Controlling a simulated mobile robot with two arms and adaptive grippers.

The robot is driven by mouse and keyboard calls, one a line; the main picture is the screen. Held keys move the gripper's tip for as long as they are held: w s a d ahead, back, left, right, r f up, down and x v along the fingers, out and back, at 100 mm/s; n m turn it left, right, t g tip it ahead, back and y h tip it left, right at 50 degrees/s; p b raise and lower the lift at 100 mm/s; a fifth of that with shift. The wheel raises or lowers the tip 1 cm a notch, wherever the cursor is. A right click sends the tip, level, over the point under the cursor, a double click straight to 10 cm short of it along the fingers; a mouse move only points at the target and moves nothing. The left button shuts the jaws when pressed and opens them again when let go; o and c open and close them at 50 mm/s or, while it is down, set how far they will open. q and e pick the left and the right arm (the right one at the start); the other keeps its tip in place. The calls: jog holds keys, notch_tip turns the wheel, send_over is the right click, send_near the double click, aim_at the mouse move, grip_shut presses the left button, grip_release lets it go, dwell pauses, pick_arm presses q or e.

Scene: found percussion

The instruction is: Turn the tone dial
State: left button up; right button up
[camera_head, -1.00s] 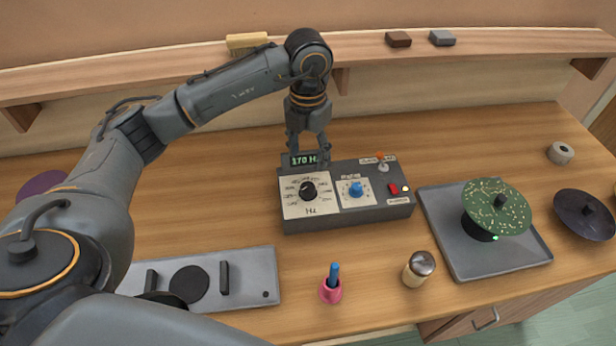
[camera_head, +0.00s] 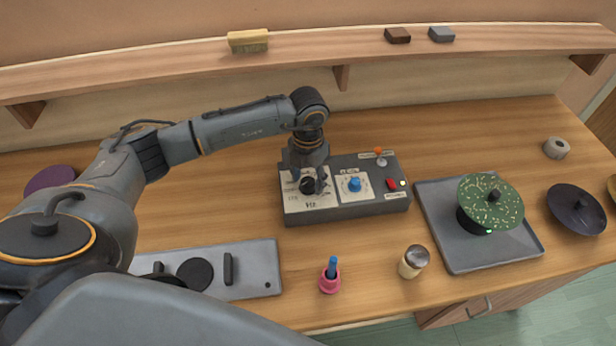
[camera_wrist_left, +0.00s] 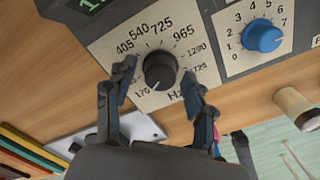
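The grey tone box (camera_head: 345,212) stands on the bench. Its black tone dial (camera_head: 307,185) sits on a white scale plate marked in Hz; in the left wrist view the dial (camera_wrist_left: 160,70) shows plainly among numbers from 170 upward. A blue knob (camera_head: 355,184) with a 0-up scale is to its right. My left gripper (camera_head: 307,180) points down over the dial. In the left wrist view the fingers (camera_wrist_left: 158,85) are spread on either side of the dial, with a gap to it. Whether the fingertips touch the plate cannot be told. My right gripper is not in view.
A red switch (camera_head: 391,184) and an orange-tipped lever (camera_head: 379,155) are on the box's right part. A tray (camera_head: 455,250) with a green speckled disc (camera_head: 491,202) stands to the right. A pink holder (camera_head: 330,282) and a shaker (camera_head: 413,261) stand in front.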

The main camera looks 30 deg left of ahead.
aim_at(308, 181)
pick_arm(q)
jog(key=c, duration=0.9)
jog(key=shift+f+m+b, duration=0.1)
jog(key=shift+m+b, duration=0.3)
jog(key=shift+b, duration=0.25)
jog(key=shift+f+m+b, duration=0.1)
jog(key=shift+m+b, duration=0.8)
jog(key=shift+b, duration=0.35)
jog(key=m+b, duration=0.3)
jog(key=shift+r, duration=0.2)
jog(key=o, duration=1.1)
jog(key=shift+o, duration=0.2)
jog(key=shift+r, duration=0.15)
notch_tip(308, 181, up, 12)
